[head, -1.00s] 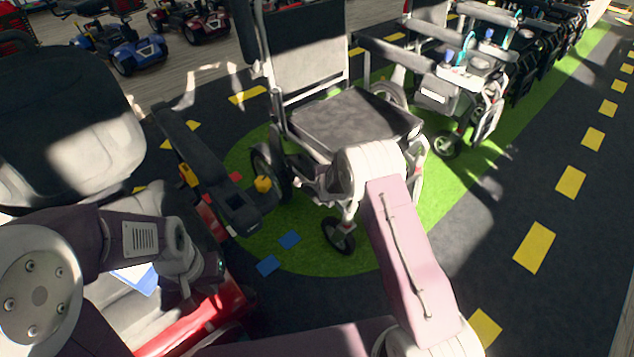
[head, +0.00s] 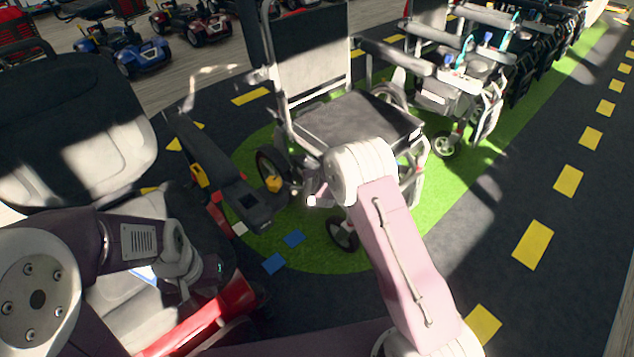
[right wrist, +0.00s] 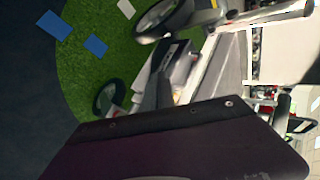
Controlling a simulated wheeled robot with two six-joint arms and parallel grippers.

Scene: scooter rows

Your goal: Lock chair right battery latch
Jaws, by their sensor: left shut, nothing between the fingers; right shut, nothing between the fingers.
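The chair, a wheelchair with a dark grey seat (head: 358,122), stands on the green floor patch, facing me at an angle. A yellow-orange part (head: 273,184) shows by its left-hand wheel. I cannot make out the battery latch; my right wrist hides part of the lower frame. My right gripper (head: 315,196) is at the chair's near side below the seat, mostly hidden behind the wrist, shut and empty. The right wrist view shows a dark box-like part (right wrist: 170,72) of the chair close by. My left gripper (head: 212,268) is shut and empty, over the red scooter at the left.
The red scooter with a pale seat (head: 105,160) stands close at the left. Its dark armrest (head: 225,172) reaches toward the chair. Blue tiles (head: 274,264) lie on the green floor. More wheelchairs (head: 455,85) stand behind at the right. Dark floor at the right is clear.

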